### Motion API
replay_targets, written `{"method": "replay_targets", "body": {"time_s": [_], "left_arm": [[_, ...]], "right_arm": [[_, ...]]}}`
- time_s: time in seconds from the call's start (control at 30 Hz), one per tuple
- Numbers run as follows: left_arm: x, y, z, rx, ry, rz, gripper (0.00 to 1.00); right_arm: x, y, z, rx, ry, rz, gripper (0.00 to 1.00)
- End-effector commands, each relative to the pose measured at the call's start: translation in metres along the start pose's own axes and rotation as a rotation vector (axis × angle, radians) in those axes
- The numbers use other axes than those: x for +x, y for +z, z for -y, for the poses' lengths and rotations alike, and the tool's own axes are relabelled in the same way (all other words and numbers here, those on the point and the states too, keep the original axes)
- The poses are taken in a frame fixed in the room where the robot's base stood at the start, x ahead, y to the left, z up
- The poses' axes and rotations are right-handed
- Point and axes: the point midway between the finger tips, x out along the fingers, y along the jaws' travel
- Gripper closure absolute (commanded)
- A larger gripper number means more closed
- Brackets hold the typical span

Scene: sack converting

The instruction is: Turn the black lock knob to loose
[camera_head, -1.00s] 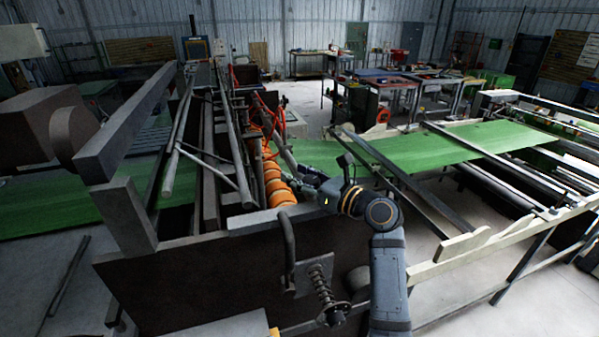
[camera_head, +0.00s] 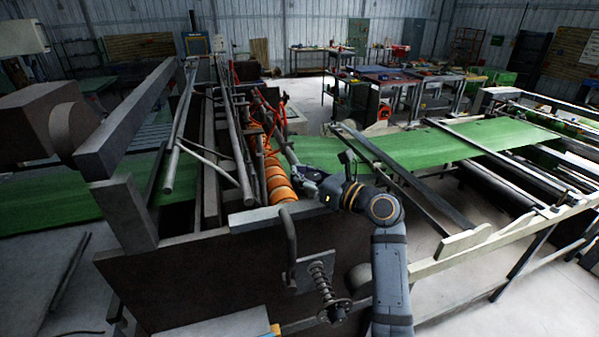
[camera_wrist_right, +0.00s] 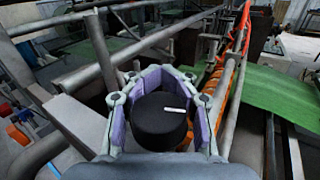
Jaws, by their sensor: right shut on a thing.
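The black lock knob (camera_wrist_right: 158,122) is a round black cylinder with a white mark on its top, seen in the right wrist view. The mark runs roughly left to right, tilted slightly. My right gripper (camera_wrist_right: 160,95) has its purple-padded fingers closed around the knob's sides. In the head view my right gripper (camera_head: 303,174) is at the near end of the orange rollers, and the knob cannot be made out there. My left gripper is not in view.
Orange rollers (camera_head: 277,180) and grey bars (camera_head: 235,140) of the machine lie just left of my right gripper. A green sheet (camera_head: 440,146) runs off to the right over a frame. A crank handle with a spring (camera_head: 322,282) stands at the machine's near side.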

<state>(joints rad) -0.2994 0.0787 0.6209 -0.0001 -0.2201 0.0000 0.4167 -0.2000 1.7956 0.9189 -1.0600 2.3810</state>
Motion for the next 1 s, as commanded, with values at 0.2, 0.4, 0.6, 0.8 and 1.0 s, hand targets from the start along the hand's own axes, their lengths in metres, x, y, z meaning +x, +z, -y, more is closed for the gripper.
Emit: {"method": "replay_targets", "body": {"time_s": [0.2,0.4,0.6,0.8,1.0], "left_arm": [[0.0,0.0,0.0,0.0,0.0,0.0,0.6],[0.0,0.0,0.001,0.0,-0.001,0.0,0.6],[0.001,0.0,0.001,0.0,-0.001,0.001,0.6],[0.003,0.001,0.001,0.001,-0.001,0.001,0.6],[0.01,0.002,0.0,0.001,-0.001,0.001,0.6]], "right_arm": [[-0.001,-0.003,-0.002,-0.001,0.1,-0.014,1.0],[-0.002,-0.003,-0.008,0.002,0.266,-0.025,1.0],[-0.004,-0.003,-0.015,0.003,0.457,-0.034,1.0],[-0.007,-0.003,-0.021,0.004,0.645,-0.043,1.0],[-0.011,-0.004,-0.026,0.003,0.811,-0.053,1.0]]}}
